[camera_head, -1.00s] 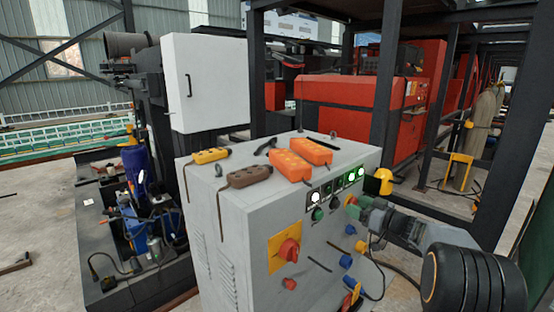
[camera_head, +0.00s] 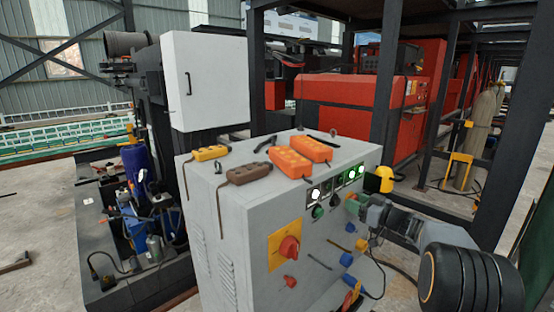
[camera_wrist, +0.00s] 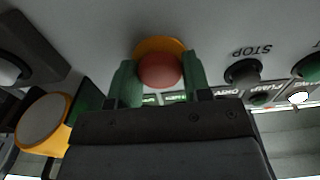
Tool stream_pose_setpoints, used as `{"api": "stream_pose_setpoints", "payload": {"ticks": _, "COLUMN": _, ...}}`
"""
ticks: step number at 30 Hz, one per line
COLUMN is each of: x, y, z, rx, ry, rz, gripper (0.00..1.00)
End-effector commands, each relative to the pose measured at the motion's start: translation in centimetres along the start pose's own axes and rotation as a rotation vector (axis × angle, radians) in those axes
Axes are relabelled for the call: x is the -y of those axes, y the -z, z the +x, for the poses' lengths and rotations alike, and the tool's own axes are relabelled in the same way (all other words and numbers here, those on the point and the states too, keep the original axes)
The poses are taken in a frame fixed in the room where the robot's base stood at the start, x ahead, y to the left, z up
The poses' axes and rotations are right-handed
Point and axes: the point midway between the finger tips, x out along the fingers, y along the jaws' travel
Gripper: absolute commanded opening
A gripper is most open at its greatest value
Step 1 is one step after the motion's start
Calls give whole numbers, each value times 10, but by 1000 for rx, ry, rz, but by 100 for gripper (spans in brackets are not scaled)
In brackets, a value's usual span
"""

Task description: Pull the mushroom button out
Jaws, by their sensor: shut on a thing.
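The red mushroom button (camera_wrist: 160,70) sits on an orange-yellow collar on the grey panel in the wrist view. My gripper (camera_wrist: 158,80) has its two green fingers on either side of the button, shut on it. In the head view my gripper (camera_head: 353,206) is at the right part of the control cabinet's (camera_head: 235,230) front face. The button is hidden there behind the fingers.
Below the fingers hang blue knobs (camera_head: 347,259). A red rotary switch (camera_head: 289,248) is on a yellow plate to the left. A black button under "STOP" (camera_wrist: 242,73) is close to the right finger. Orange pendants (camera_head: 290,162) lie on the cabinet top.

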Motion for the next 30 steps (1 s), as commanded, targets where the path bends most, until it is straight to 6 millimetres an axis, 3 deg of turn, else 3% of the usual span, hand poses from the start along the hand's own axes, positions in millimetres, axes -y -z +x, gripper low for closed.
{"api": "stream_pose_setpoints", "payload": {"ticks": 4, "x": 0, "y": 0, "z": 0, "rx": 0, "ry": 0, "rz": 0, "gripper": 11}}
{"api": "stream_pose_setpoints", "payload": {"ticks": 30, "x": 0, "y": -2, "z": -9, "rx": 1, "ry": 0, "rz": -1, "gripper": 11}}
